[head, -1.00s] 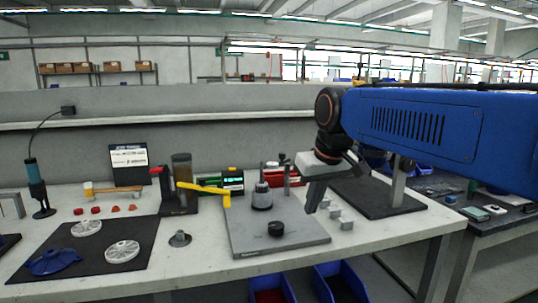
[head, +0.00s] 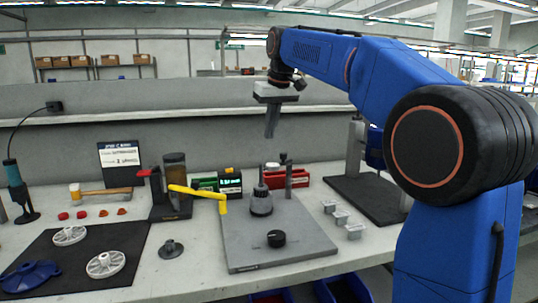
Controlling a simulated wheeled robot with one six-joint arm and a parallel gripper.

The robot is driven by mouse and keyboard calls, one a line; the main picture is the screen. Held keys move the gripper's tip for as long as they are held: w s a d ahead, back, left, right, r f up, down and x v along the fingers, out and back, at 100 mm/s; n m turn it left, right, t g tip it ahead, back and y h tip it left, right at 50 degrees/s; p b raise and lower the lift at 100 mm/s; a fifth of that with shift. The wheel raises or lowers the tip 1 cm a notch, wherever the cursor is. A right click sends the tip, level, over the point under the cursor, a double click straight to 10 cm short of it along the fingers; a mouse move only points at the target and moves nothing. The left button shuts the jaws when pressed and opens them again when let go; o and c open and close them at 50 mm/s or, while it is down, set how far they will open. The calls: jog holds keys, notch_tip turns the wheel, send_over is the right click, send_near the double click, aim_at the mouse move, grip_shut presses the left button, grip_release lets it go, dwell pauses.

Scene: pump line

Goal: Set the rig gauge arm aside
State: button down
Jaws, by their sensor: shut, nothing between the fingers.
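The grey rig plate (head: 290,248) lies on the bench. A dark round part (head: 261,203) with a thin upright stem sits at its back left. A thin dark post (head: 288,183) stands behind it to the right, with a small dark head on top. I take this post and head to be the rig gauge arm, but the arm's direction is too small to tell. My gripper (head: 270,128) points down, shut and empty, above and apart from the post.
A black knob (head: 276,239) sits on the plate's front. Several grey blocks (head: 342,217) stand right of it. A red bin (head: 290,178) stands behind. A dark mat (head: 70,255) holds pump parts at left.

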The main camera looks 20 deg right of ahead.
jog(key=shift+w+a+r, duration=0.1)
jog(key=shift+w+r, duration=0.05)
jog(key=shift+w, duration=0.4)
jog(key=shift+w+a+r, duration=0.1)
jog(key=shift+w, duration=0.45)
notch_tip(320, 180, down, 10)
jog(key=shift+s+d+r, duration=0.15)
jog(key=shift+s+r, duration=0.1)
jog(key=shift+s, duration=0.15)
